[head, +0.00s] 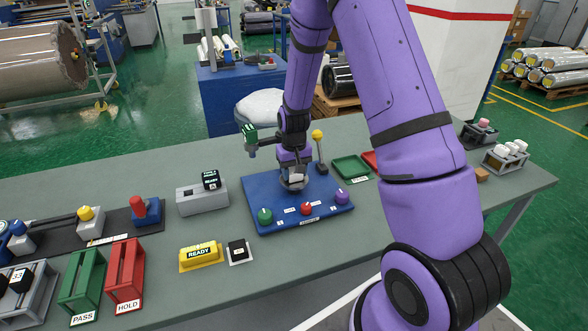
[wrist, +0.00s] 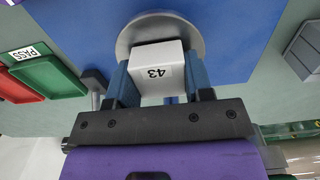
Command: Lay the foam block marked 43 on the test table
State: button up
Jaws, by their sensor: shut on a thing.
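The foam block marked 43 (wrist: 158,68) is a small white block between the two fingers of my gripper (wrist: 158,80). Its number faces the wrist camera. In the head view my gripper (head: 295,170) points down over the blue board, with the white block (head: 297,177) at its tip. The block is over a round grey plate (wrist: 128,40) on the blue board (head: 262,192); the plate also shows in the head view (head: 290,186). This plate appears to be the test table. I cannot tell whether the block touches it.
The board's front edge carries green (head: 265,216), red (head: 306,208) and purple (head: 342,196) knobs. A yellow-topped post (head: 318,136) stands behind my gripper. A green tray (head: 350,167) lies to the right.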

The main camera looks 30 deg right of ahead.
jog(key=o, duration=1)
jog(key=shift+c, duration=0.2)
jog(key=shift+r, duration=0.1)
notch_tip(320, 180, up, 11)
jog(key=shift+f, duration=0.2)
